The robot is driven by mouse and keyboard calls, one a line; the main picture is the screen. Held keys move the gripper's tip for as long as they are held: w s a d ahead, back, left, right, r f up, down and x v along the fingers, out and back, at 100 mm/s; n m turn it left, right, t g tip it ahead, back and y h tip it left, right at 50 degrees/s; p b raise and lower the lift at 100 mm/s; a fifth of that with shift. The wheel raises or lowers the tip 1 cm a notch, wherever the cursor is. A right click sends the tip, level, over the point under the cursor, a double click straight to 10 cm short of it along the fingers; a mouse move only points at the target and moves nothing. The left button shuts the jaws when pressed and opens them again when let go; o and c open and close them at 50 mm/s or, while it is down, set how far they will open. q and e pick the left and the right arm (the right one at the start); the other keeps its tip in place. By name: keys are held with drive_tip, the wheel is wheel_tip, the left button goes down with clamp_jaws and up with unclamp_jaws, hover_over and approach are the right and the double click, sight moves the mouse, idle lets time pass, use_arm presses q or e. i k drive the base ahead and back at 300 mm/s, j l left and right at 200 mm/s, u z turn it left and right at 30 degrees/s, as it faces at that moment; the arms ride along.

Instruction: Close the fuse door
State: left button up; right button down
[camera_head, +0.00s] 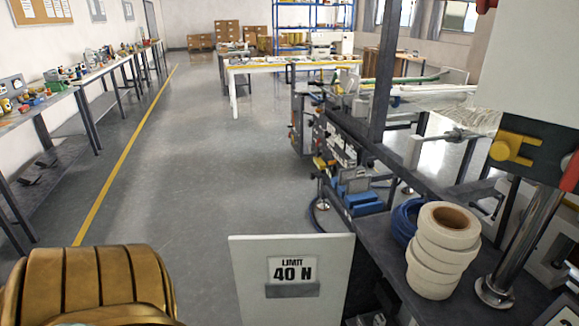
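A white panel (245,285) with a label reading "LIMIT 40 N" (292,270) stands upright at the bottom centre. It looks like the fuse door, swung out from the dark machine frame into the aisle. A grey strip (292,290) lies across it just below the lettering. Its lower part is cut off by the picture edge, and its hinge and the opening behind it are not clear. Neither of my grippers shows in the head view, so no contact with the door is visible.
Tape rolls (440,250) are stacked on the machine's dark top (490,255), beside a blue roll (405,220) and a metal post (520,235). Blue blocks (362,195) sit on the machine beyond the panel.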

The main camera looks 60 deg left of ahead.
sight(298, 280)
drive_tip(key=k+z, duration=0.15)
drive_tip(key=z, duration=0.2)
drive_tip(key=k+z, duration=0.2)
drive_tip(key=z, duration=0.15)
drive_tip(key=k+l+z, duration=0.1)
drive_tip(key=z, duration=0.3)
drive_tip(key=k+j+z, duration=0.15)
drive_tip(key=j, duration=0.3)
drive_tip(key=k+j+z, duration=0.15)
drive_tip(key=j, duration=0.3)
drive_tip(key=k+j+z, duration=0.15)
drive_tip(key=j, duration=0.25)
drive_tip(key=k+j+z, duration=0.1)
drive_tip(key=k+j, duration=0.15)
drive_tip(key=j, duration=0.15)
drive_tip(key=k+j, duration=0.2)
drive_tip(key=j, duration=0.15)
drive_tip(key=k+j, duration=0.15)
drive_tip(key=j, duration=0.25)
drive_tip(key=k+j, duration=0.2)
drive_tip(key=j, duration=0.15)
drive_tip(key=k+j, duration=0.15)
drive_tip(key=j, duration=0.2)
drive_tip(key=k+j, duration=0.2)
drive_tip(key=j, duration=0.2)
drive_tip(key=k+j, duration=0.15)
drive_tip(key=j, duration=0.2)
drive_tip(key=k+j, duration=0.2)
drive_tip(key=j, duration=0.15)
